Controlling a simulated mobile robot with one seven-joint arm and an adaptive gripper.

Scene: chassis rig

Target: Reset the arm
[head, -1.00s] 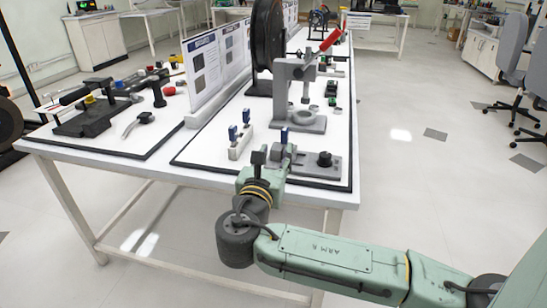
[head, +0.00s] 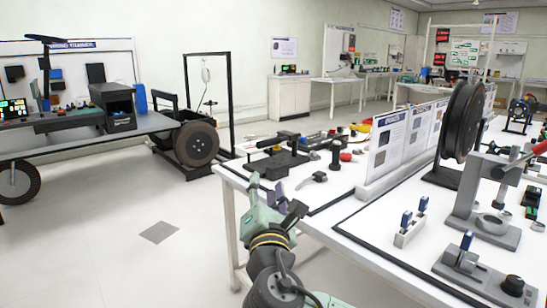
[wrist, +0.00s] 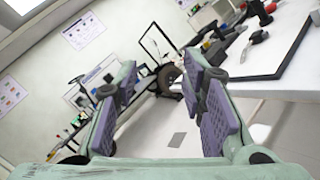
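My green arm rises from the bottom of the head view, with my gripper (head: 275,198) in front of the near left corner of the white table (head: 236,180). In the wrist view my gripper (wrist: 163,95) has its two purple-padded fingers spread wide apart. Nothing is between them; the floor and a distant wheel show through the gap. The gripper is apart from the tools on the table.
A grey press (head: 480,200) and a holder with two blue-topped pieces (head: 411,228) stand on the table. A black clamp fixture (head: 276,163) lies near its left corner. A bench (head: 70,136) and wheeled cart (head: 190,145) stand left. Floor between is clear.

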